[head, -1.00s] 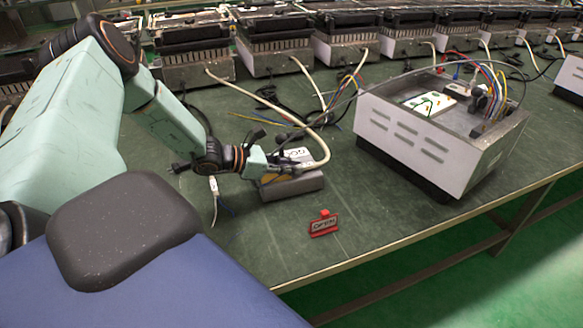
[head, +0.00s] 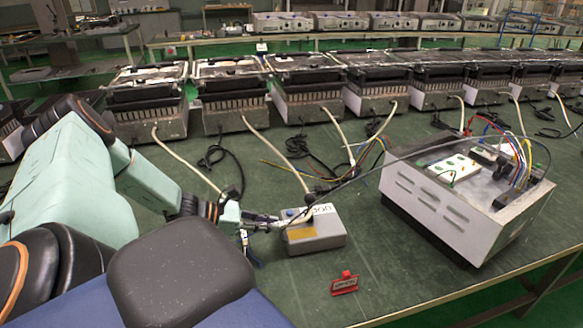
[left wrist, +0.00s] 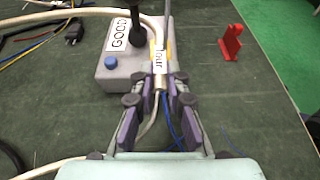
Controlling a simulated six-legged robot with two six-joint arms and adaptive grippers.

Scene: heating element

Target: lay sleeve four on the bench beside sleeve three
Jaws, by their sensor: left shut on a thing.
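Sleeve four (left wrist: 158,62), a small white tube marked "four", shows upright between the fingers of my left gripper (left wrist: 159,80) in the left wrist view. A metal ferrule sits at its lower end, and a grey cable and thin blue wires run from there. The fingers are shut on the sleeve. In the head view my left gripper (head: 272,222) is at the left end of a grey box; the sleeve is too small to make out there. I cannot pick out sleeve three. The green bench (head: 300,278) lies below. My right gripper is not in view.
The grey box (head: 322,242), with a blue button and "GOOD" label, stands beside the gripper. A red sign (head: 344,285) stands in front. An open white-sided unit (head: 440,205) is to the right. Cables and several heaters lie behind. Bare bench shows in front of the box.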

